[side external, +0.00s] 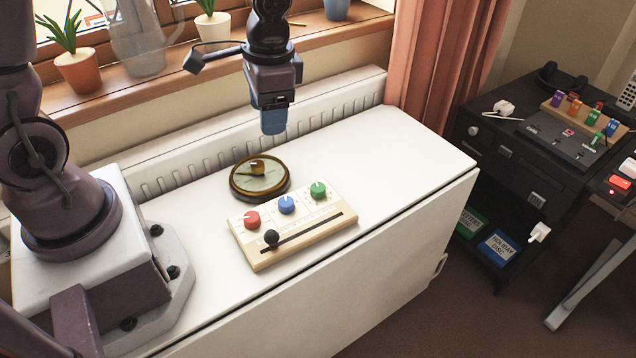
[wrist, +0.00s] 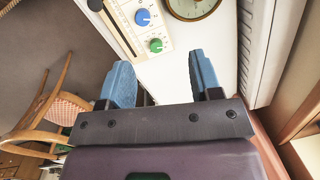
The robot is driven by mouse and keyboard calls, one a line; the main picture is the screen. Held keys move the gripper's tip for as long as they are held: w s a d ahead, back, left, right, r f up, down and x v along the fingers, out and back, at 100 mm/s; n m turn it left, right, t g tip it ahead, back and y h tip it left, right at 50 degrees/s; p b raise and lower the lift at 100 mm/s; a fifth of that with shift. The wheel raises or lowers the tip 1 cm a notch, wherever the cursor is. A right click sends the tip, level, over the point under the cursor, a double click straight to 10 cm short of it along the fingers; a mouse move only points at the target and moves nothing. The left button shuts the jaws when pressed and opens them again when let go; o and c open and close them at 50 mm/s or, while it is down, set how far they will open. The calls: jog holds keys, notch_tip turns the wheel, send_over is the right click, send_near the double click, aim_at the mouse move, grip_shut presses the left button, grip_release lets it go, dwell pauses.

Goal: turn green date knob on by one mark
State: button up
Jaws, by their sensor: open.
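The green knob (side external: 318,190) is at the right end of a cream and wood panel (side external: 333,231) on the white surface. In the wrist view the green knob (wrist: 156,45) lies beyond my fingertips, a little left of the gap between them. A blue knob (side external: 287,204) and a red knob (side external: 252,219) sit to its left in the side view. A black ball-ended slider (side external: 271,237) is at the panel's front. My gripper (side external: 273,124) hangs above and behind the panel, clear of it. Its two blue fingers (wrist: 165,75) are apart with nothing between them.
A round brass-rimmed dial (side external: 260,179) lies behind the panel. A ribbed radiator (side external: 215,152) and a sill with potted plants (side external: 77,64) run along the back. The white surface (side external: 405,165) is clear right of the panel. A dark cabinet (side external: 510,160) stands further right.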

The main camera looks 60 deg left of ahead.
jog(key=m+h, duration=0.1)
jog(key=m, duration=0.1)
send_over(318, 187)
jog(key=s, duration=0.3)
notch_tip(318, 187, down, 6)
jog(key=w, duration=0.3)
jog(key=shift+m+t, duration=0.3)
jog(key=shift+m, duration=0.1)
notch_tip(318, 187, down, 12)
jog(key=shift+f, duration=0.1)
jog(key=shift+c, duration=0.2)
jog(key=c, duration=0.9)
